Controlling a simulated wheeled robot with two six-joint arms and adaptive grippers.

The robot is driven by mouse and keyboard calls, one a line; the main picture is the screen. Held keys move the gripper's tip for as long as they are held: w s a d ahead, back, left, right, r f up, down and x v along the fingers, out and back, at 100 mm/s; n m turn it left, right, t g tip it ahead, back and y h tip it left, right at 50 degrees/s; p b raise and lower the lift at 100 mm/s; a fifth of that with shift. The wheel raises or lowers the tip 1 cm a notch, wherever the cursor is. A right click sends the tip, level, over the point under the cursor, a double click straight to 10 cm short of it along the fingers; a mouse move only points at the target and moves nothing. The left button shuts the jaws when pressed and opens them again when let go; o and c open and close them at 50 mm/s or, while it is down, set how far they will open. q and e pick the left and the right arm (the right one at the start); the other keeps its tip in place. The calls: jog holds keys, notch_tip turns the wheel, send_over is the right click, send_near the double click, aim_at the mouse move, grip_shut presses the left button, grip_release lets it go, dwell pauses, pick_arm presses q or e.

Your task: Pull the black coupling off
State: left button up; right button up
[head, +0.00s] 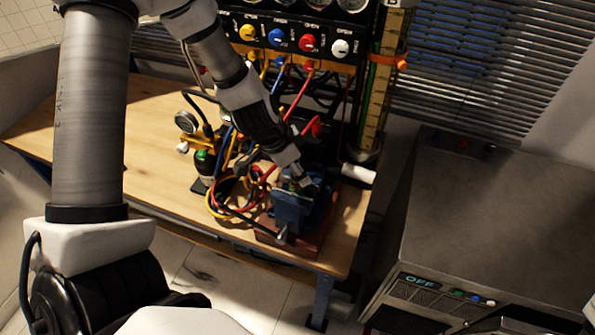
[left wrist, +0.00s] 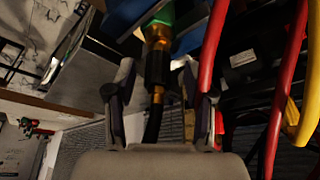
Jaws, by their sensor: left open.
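The black coupling (left wrist: 157,66) shows in the left wrist view as a dark sleeve on a brass fitting, with a green part (left wrist: 163,18) above and a black hose (left wrist: 152,127) below. My left gripper (left wrist: 157,76) is open, with one finger on each side of the coupling; a gap shows on each side. In the head view my left gripper (head: 295,170) is just above the blue vise (head: 291,208) on the bench; the coupling is too small and covered to tell there. My right gripper is not in view.
Red hoses (left wrist: 212,45) and a yellow hose (left wrist: 307,115) hang close to the right finger. A gauge panel (head: 300,38) with coloured knobs stands behind the vise. A small gauge (head: 186,121) stands left. The wooden bench (head: 150,140) is clear at its left; a grey cabinet (head: 490,210) stands right.

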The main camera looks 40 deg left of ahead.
pick_arm(q)
jog(key=shift+s+r, duration=0.35)
jog(key=shift+s, duration=0.2)
jog(key=shift+c, duration=0.3)
jog(key=c, duration=0.6)
jog(key=shift+w+f, duration=0.15)
jog(key=shift+w, duration=0.1)
grip_shut()
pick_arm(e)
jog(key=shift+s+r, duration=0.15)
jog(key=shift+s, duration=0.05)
pick_arm(q)
jog(key=shift+w, duration=0.15)
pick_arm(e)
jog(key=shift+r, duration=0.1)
pick_arm(q)
jog(key=shift+r, duration=0.2)
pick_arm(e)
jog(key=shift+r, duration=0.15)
pick_arm(q)
jog(key=shift+r+p, duration=2.45)
jog(key=shift+p, duration=0.4)
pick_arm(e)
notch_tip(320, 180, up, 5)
pick_arm(q)
jog(key=shift+f, duration=0.15)
